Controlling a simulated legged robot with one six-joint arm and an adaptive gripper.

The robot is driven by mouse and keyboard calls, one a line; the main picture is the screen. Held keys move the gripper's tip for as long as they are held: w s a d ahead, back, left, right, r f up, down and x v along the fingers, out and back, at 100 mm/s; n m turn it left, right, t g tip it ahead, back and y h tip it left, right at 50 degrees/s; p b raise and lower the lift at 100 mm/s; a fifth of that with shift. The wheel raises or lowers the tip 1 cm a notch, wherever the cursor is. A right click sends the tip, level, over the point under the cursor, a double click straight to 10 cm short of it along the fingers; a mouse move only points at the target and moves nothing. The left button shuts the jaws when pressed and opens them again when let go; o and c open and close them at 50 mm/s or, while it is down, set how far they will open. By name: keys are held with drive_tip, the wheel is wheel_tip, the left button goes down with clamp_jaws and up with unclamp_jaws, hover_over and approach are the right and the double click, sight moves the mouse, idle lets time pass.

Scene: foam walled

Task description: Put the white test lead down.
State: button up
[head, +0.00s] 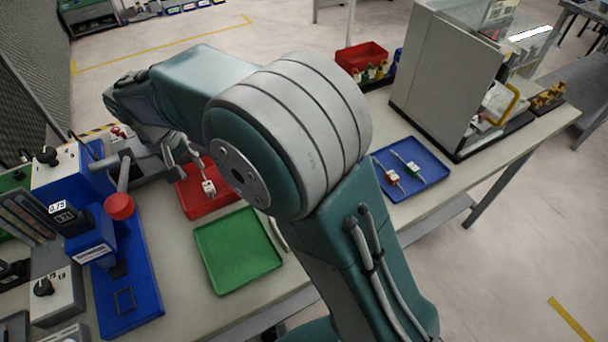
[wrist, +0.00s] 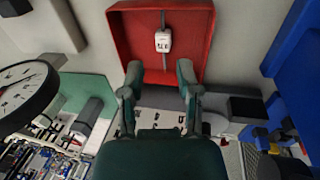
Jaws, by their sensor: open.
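The white test lead (head: 208,187) lies in the red tray (head: 190,204). In the wrist view the lead's white body (wrist: 163,40) rests on the floor of the red tray (wrist: 125,35), with a thin grey lead running from both ends. My gripper (head: 183,158) is over the edge of the red tray in the head view. In the wrist view its two fingers (wrist: 159,78) are spread apart, with nothing between them. The lead is beyond the fingertips and apart from them. My arm hides part of the red tray's right side in the head view.
An empty green tray (head: 238,262) lies in front of the red tray. A blue press (head: 135,300) with a red knob (head: 119,206) stands to the left. A blue tray (head: 425,178) with red and green leads lies to the right, before a grey cabinet (head: 430,85).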

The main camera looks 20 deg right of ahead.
drive_tip(key=s+d+r+t+y, duration=0.1)
drive_tip(key=s+d+r, duration=0.15)
drive_tip(key=d, duration=0.25)
drive_tip(key=s+d+r+m, duration=0.1)
drive_tip(key=s+d+r, duration=0.1)
drive_tip(key=d+r, duration=0.25)
drive_tip(key=s+d+r+t+y, duration=0.1)
drive_tip(key=s+d+r, duration=0.15)
drive_tip(key=d, duration=0.35)
drive_tip(key=s+d+m+t, duration=0.1)
drive_tip(key=s+d+t, duration=0.2)
drive_tip(key=s+d, duration=0.8)
drive_tip(key=shift+s+m, duration=0.4)
drive_tip(key=shift+s, duration=0.8)
drive_tip(key=shift+s, duration=0.1)
